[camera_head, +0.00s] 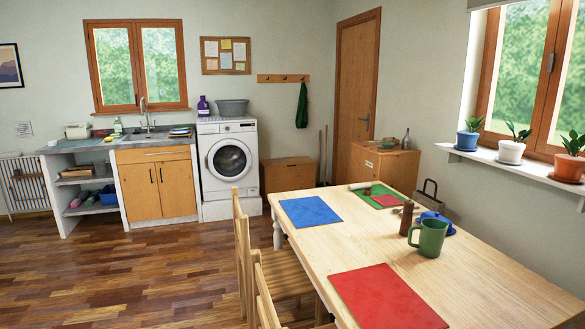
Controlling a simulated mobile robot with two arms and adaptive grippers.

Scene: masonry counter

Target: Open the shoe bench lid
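A low wooden chest (287,176), which looks like the shoe bench, stands against the back wall between the washing machine and the door, below a row of coat hooks. Its flat top looks shut and bare. The table and a chair partly overlap the view in front of it, but most of its front and top show. Neither of my grippers is in view.
A dining table (470,270) with mats and a green mug (429,238) fills the right foreground, with wooden chairs (282,278) along its left side. A washing machine (229,165) stands left of the chest. A wooden cabinet (372,172) is at right. Floor (130,275) at left is clear.

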